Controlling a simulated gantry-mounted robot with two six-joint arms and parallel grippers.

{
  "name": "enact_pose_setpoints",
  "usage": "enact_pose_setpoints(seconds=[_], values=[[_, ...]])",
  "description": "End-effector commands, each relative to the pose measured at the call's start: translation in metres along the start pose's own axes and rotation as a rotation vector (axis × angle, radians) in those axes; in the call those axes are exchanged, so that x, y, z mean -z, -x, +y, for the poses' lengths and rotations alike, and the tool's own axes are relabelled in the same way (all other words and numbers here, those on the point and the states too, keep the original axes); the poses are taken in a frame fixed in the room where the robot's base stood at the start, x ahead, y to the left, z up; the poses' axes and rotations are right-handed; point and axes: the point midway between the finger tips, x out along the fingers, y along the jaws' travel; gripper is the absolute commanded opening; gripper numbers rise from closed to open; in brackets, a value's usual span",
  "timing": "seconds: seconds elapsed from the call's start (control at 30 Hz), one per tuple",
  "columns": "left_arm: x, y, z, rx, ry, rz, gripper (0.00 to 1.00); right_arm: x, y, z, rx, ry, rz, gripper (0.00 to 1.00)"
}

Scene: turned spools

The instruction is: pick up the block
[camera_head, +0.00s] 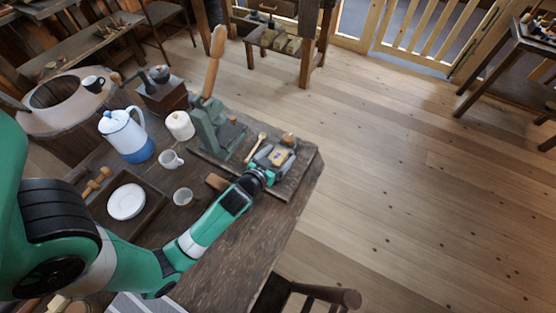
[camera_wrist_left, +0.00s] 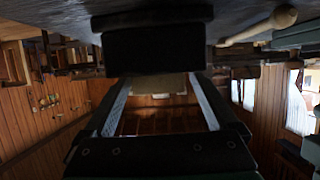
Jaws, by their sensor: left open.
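A small tan block (camera_head: 279,157) is at the right end of the table, on a dark board. My left gripper (camera_head: 275,155) is over that spot, with its jaws open on either side of the block as seen from the head. The wrist view shows the two fingers (camera_wrist_left: 160,105) spread apart. A tan piece (camera_wrist_left: 162,84), likely the block, shows between them. I cannot tell whether the fingers touch it. My right gripper is not in view.
A wooden spoon (camera_head: 255,147) lies just left of the gripper; a green lever press (camera_head: 212,127) stands farther left. Open floor lies right of the table.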

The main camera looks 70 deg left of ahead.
Motion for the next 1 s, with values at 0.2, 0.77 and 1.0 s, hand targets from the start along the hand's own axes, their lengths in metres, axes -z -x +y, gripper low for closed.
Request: enact_pose_setpoints(seconds=[0.2, 0.77, 1.0], values=[[0.000, 0.001, 0.000, 0.000, 0.000, 0.000, 0.80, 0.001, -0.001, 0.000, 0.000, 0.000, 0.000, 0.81], [0.001, 0.001, 0.000, 0.000, 0.000, 0.000, 0.00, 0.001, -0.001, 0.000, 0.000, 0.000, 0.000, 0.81], [0.016, 0.007, 0.000, 0.000, 0.002, 0.003, 0.00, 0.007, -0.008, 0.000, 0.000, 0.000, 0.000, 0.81]])
